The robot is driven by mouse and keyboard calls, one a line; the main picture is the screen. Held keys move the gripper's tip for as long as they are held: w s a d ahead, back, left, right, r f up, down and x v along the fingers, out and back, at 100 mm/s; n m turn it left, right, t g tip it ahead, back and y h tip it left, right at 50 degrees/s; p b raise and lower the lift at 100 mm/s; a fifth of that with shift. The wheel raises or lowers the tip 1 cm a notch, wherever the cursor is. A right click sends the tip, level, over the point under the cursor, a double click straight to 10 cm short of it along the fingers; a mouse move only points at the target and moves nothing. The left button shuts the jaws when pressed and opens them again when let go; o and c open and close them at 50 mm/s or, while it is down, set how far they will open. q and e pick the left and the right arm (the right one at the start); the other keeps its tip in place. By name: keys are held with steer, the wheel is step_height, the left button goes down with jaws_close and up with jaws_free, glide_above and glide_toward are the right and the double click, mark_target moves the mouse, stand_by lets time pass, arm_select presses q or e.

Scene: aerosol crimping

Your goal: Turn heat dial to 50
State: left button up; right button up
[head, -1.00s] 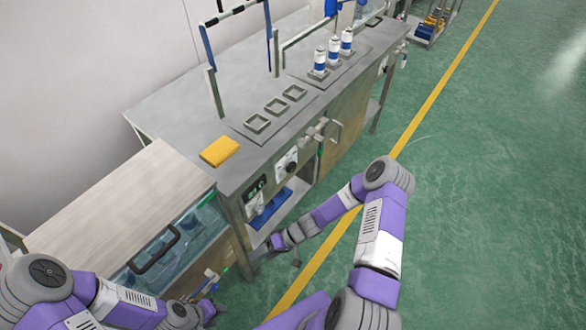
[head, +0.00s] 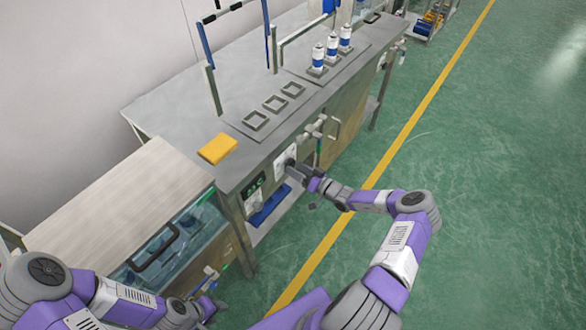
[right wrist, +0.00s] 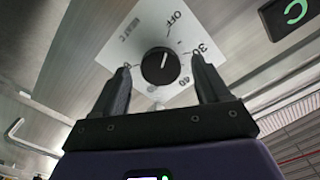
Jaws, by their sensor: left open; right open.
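The heat dial (right wrist: 160,66) is a round black knob on a white plate marked OFF, 30 and 40 in the right wrist view. Its white pointer mark appears to face up toward OFF. The other label on the left is partly hidden by a finger. My right gripper (right wrist: 160,64) is open, with one finger on each side of the knob; I cannot tell whether they touch it. In the head view my right gripper (head: 294,172) is at the white dial plate (head: 282,158) on the bench front. My left gripper (head: 214,308) is open and empty at the lower left.
A green-lit display (head: 255,186) sits left of the dial plate. Pipe fittings and a handle (head: 318,130) stick out to its right. A yellow block (head: 217,149) and several blue-and-white cans (head: 332,46) are on the bench top. The green floor to the right is clear.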

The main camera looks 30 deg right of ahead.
steer(key=shift+x, duration=1.1)
steer(key=c, duration=1)
steer(key=shift+c, duration=0.2)
